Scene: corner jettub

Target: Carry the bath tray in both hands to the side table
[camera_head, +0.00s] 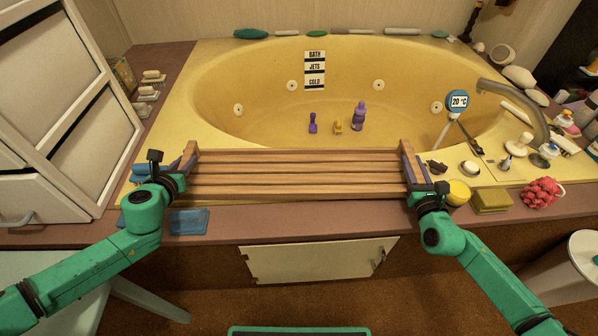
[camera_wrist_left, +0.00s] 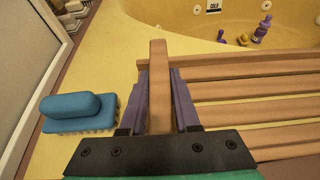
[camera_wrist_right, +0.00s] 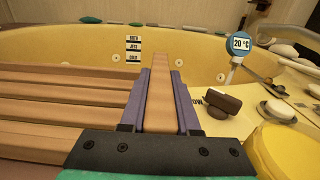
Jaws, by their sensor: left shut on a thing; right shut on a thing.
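The bath tray (camera_head: 295,174) is a slatted wooden tray. It lies level over the near rim of the yellow tub in the head view, and I cannot tell whether it touches the rim. My left gripper (camera_head: 183,165) is shut on its left end bar, which stands between the purple fingers in the left wrist view (camera_wrist_left: 160,95). My right gripper (camera_head: 409,170) is shut on its right end bar, also between the fingers in the right wrist view (camera_wrist_right: 159,100). A pale blue-green table (camera_head: 60,285), perhaps the side table, shows partly at the lower left, behind my left arm.
The tub (camera_head: 270,65) holds purple bottles (camera_head: 358,116) and a yellow toy (camera_head: 338,127). A blue brush (camera_wrist_left: 75,108) lies left of the tray. A yellow sponge (camera_head: 491,200) and red pouf (camera_head: 541,192) sit right. A white drawer cabinet (camera_head: 60,110) stands left.

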